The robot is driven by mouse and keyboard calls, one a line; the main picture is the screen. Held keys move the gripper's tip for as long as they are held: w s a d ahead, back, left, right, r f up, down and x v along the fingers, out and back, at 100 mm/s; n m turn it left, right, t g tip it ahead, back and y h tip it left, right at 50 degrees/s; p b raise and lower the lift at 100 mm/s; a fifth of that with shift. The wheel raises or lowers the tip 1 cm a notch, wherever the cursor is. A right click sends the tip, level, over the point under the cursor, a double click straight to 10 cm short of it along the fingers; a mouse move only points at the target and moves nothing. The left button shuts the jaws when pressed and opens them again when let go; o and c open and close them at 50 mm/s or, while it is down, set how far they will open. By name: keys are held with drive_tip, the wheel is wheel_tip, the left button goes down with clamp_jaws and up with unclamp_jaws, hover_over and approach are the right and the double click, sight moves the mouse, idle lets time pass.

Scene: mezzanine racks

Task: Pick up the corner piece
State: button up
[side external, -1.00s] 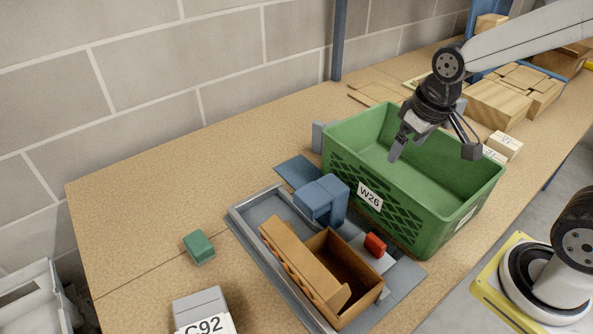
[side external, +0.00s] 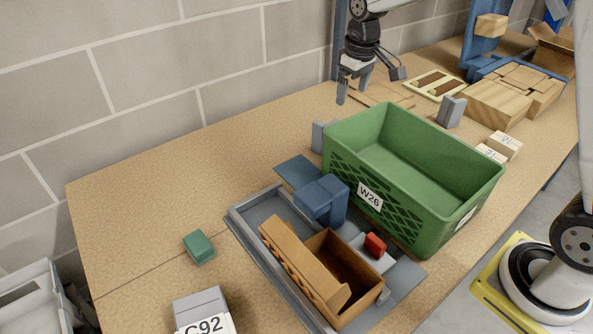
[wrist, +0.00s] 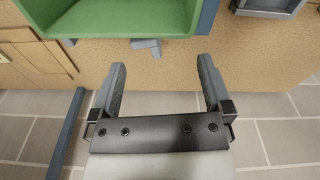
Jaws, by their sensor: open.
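A second grey angled piece (side external: 451,112) stands behind the crate on the right. I cannot tell which one the task names. My gripper (side external: 370,84) is open and empty, above the bench's wall side and behind the crate. In the wrist view my gripper (wrist: 162,66) has its fingers wide apart, touching nothing.
The empty green crate (side external: 420,205) is a tall obstacle beside the grey piece. A blue plate (side external: 298,171), blue block (side external: 320,198) and grey tray (side external: 240,218) lie in front. A blue post (side external: 339,45) stands by the wall. The bench's left part is mostly clear.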

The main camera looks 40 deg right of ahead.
hover_over(328, 124)
drive_tip(key=s, duration=0.1)
wheel_tip(328, 124, down, 2)
drive_tip(key=shift+w+f+n+g, duration=0.5)
drive_tip(key=shift+w+f, duration=0.05)
drive_tip(key=shift+w, duration=0.35)
wheel_tip(328, 124, down, 8)
drive_tip(key=shift+d+r, duration=0.2)
drive_tip(key=shift+d, duration=0.25)
drive_tip(key=shift+f, duration=0.1)
drive_tip(key=shift+a+f, duration=0.1)
drive_tip(key=shift+f, duration=2.35)
drive_tip(key=c, duration=1)
drive_tip(key=shift+r, duration=0.1)
